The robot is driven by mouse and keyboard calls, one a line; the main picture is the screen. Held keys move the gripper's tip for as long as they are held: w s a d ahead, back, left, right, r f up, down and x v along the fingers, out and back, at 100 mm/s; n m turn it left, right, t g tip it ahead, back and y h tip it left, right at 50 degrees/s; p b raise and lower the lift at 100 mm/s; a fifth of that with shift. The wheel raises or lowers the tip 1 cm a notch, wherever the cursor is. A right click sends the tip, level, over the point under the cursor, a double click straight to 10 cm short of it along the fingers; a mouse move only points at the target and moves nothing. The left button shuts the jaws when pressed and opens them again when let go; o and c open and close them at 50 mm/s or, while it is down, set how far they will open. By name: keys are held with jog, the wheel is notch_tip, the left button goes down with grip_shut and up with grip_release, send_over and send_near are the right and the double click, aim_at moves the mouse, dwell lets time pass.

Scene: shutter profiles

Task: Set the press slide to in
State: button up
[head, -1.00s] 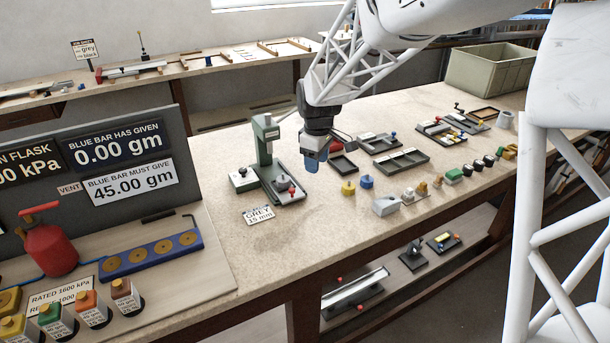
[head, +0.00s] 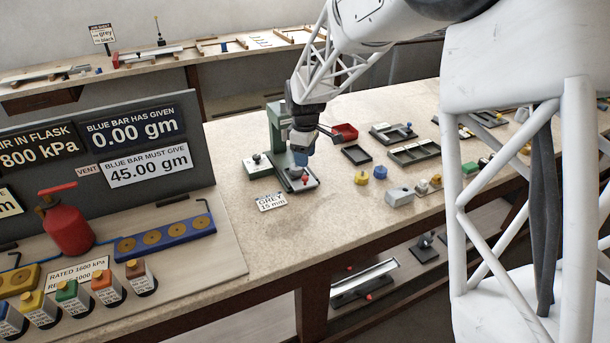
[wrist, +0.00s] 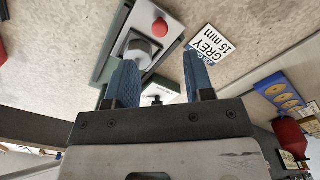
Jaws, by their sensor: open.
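The press is a green upright column (head: 278,130) on a dark base at the left part of the bench. Its slide (head: 296,173) is a small grey block with a red knob (head: 306,181), low in front of the column. In the wrist view the red knob (wrist: 160,27) and the grey block (wrist: 139,52) show beyond the fingers. My gripper (head: 300,158) is just above the slide, partly hiding it and the press. In the wrist view my gripper (wrist: 160,78) has its two blue fingers wide apart with nothing between them. Whether a finger touches the slide, I cannot tell.
A "GREY 15 mm" card (head: 271,202) lies in front of the press. The display board (head: 130,150) stands to the left.

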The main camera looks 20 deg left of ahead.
aim_at(305, 177)
jog(key=shift+f, duration=3.75)
grip_shut()
